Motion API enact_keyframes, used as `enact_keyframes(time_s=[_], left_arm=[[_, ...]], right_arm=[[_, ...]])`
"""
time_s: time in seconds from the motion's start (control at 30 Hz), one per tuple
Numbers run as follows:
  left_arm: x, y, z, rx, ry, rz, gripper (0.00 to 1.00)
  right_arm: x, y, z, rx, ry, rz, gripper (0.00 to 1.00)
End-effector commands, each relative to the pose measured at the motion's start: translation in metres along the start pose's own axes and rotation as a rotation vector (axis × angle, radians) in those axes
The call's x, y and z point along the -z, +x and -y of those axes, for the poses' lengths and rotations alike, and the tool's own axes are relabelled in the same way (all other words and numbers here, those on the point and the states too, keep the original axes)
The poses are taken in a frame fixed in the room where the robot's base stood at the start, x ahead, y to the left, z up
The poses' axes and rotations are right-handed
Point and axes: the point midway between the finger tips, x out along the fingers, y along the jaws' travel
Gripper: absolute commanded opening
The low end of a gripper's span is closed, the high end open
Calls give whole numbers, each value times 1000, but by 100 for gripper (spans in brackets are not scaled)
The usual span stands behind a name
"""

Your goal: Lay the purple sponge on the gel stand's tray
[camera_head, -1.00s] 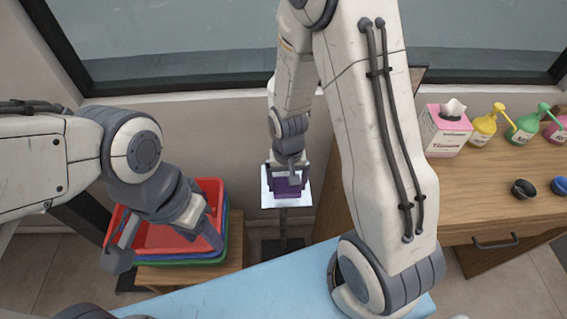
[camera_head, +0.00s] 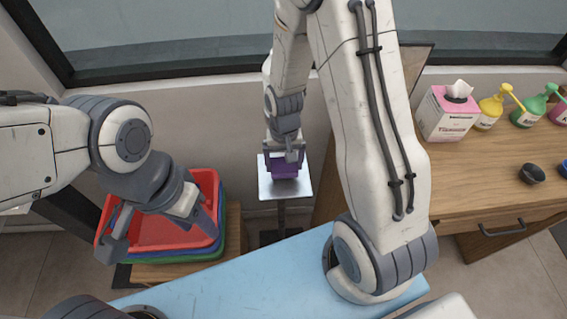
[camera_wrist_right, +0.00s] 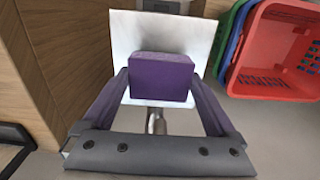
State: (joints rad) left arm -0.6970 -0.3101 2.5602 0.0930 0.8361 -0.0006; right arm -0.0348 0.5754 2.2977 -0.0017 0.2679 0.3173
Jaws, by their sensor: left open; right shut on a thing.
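The purple sponge (camera_head: 285,169) is between the fingers of my right gripper (camera_head: 286,162), which is shut on it. The right wrist view shows the sponge (camera_wrist_right: 161,77) held between both fingers, over the gel stand's square tray (camera_wrist_right: 122,32). In the head view the pale tray (camera_head: 267,189) shows around the sponge, on a thin post. I cannot tell whether the sponge touches the tray. My left gripper (camera_head: 160,232) is open and empty, over the front of the red basket.
The red basket (camera_head: 207,186) is stacked on blue and green ones on a small wooden stool (camera_head: 233,239), left of the stand. A wooden counter (camera_head: 480,181) at right holds a tissue box (camera_head: 444,113), pump bottles and small dark bowls. A light-blue surface (camera_head: 245,283) lies in front.

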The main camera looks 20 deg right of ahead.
Motion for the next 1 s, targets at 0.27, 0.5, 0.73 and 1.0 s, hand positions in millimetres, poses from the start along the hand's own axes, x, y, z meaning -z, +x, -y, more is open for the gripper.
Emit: enact_keyframes(time_s=[0.27,0.5,0.73,1.0], left_arm=[[0,7,0,0,0,0,50],[0,9,1,0,0,0,50],[0,10,1,0,0,0,50],[0,4,0,0,0,0,50]], right_arm=[[-1,10,0,-1,-1,2,41],[-2,15,1,-2,-3,7,96],[-4,17,1,-3,-4,9,100],[-2,-7,1,-1,-4,4,100]])
